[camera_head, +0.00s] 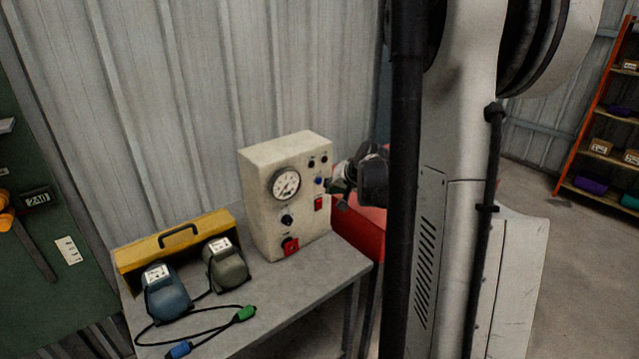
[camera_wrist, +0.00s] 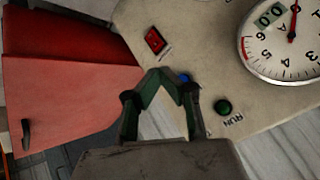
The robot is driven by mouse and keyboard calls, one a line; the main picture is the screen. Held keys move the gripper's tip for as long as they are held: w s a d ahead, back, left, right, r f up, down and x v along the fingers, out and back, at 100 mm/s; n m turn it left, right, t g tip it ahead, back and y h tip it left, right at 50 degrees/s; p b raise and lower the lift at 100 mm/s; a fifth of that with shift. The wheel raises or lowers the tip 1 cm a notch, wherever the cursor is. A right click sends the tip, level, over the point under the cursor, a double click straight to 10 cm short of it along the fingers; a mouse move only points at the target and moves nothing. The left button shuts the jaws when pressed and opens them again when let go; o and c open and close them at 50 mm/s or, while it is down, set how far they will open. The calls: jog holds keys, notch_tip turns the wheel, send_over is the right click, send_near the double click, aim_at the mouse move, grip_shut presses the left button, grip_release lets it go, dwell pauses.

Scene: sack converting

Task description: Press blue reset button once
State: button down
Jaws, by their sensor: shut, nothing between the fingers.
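The beige control box (camera_head: 287,200) stands on a grey bench. Its blue button (camera_head: 319,181) is on the front panel, right of the gauge. In the wrist view the blue button (camera_wrist: 184,77) is partly hidden by the fingertips of my gripper (camera_wrist: 168,75). The gripper is shut and empty, its tips brought together close to the panel by the button. I cannot tell whether they touch. In the head view my gripper (camera_head: 335,186) comes in from the right at about the button's height.
The panel has a red rocker switch (camera_wrist: 155,41), a green RUN button (camera_wrist: 222,107) and a round gauge (camera_wrist: 285,45). A red cabinet (camera_head: 362,222) stands right. A yellow case (camera_head: 170,246) and two cabled units are left.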

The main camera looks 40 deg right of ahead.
jog(key=s, duration=0.2)
jog(key=shift+s, duration=0.4)
dwell(0.6)
jog(key=s+a+r+n+g+b, duration=0.1)
jog(key=s+a+r+n, duration=0.15)
jog(key=a, duration=0.75)
jog(key=s+a+r+n, duration=0.15)
jog(key=a+r, duration=0.25)
jog(key=a, duration=0.7)
jog(key=s+a+n+y+b, duration=0.1)
jog(key=s+a+n, duration=0.3)
jog(key=s+a, duration=1.1)
jog(key=shift+s+a+f+n+g+b, duration=0.15)
jog(key=shift+s+a+n+g+b, duration=0.25)
jog(key=shift+s, duration=0.4)
jog(key=shift+d, duration=0.15)
